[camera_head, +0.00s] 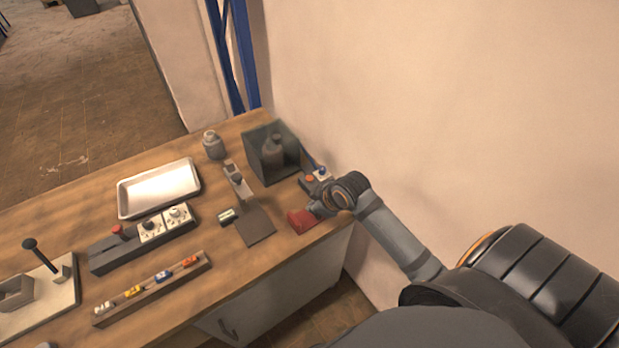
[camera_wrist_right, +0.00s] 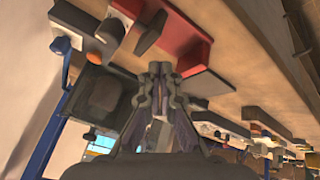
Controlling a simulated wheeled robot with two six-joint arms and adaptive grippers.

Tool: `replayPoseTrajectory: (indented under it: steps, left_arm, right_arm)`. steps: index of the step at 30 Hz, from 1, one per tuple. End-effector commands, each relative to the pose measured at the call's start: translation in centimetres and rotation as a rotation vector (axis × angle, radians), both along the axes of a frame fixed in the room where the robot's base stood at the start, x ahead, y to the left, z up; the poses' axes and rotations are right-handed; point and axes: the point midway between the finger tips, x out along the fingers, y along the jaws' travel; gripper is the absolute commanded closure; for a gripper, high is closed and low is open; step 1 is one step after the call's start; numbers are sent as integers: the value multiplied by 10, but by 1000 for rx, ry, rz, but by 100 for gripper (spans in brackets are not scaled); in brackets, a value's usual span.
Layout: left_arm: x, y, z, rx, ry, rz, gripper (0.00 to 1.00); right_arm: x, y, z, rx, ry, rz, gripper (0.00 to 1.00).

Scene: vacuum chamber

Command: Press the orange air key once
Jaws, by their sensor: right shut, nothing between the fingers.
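The orange air key (camera_head: 309,179) is a small orange spot on a grey unit at the back right of the bench, beside a blue knob (camera_head: 322,171) on a white plate. My right gripper (camera_head: 318,209) is in front of this unit, close to a red block (camera_head: 300,221); the wrist hides part of the unit. In the right wrist view the gripper's fingertips (camera_wrist_right: 161,70) are together and empty, near a red piece (camera_wrist_right: 188,42). My left gripper is not in view.
A dark open box with a grey bottle (camera_head: 273,149) stands left of the unit. A dark plate (camera_head: 256,226), metal tray (camera_head: 160,189), switch block (camera_head: 145,238) and rack of small coloured pieces (camera_head: 152,290) lie further left. The wall (camera_head: 450,90) is close behind.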

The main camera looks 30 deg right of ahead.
Motion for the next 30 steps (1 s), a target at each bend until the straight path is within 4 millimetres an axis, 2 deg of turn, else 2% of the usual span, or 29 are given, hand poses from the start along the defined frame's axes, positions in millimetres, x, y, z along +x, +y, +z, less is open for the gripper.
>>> replayPoseTrajectory:
  steps: [1,3,6,10,16,30]
  left_arm:
    - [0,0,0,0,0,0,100]
    - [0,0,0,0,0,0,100]
    - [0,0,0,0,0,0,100]
    - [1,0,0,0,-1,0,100]
    - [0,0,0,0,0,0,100]
    - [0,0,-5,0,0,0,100]
  right_arm:
    - [23,-10,12,-25,-45,62,100]
    - [51,-21,27,-49,-103,144,100]
    - [83,-38,47,-81,-176,223,100]
    - [109,-55,69,-111,-244,281,100]
    - [124,-67,83,-132,-285,310,100]
    - [124,-66,77,-131,-286,310,100]
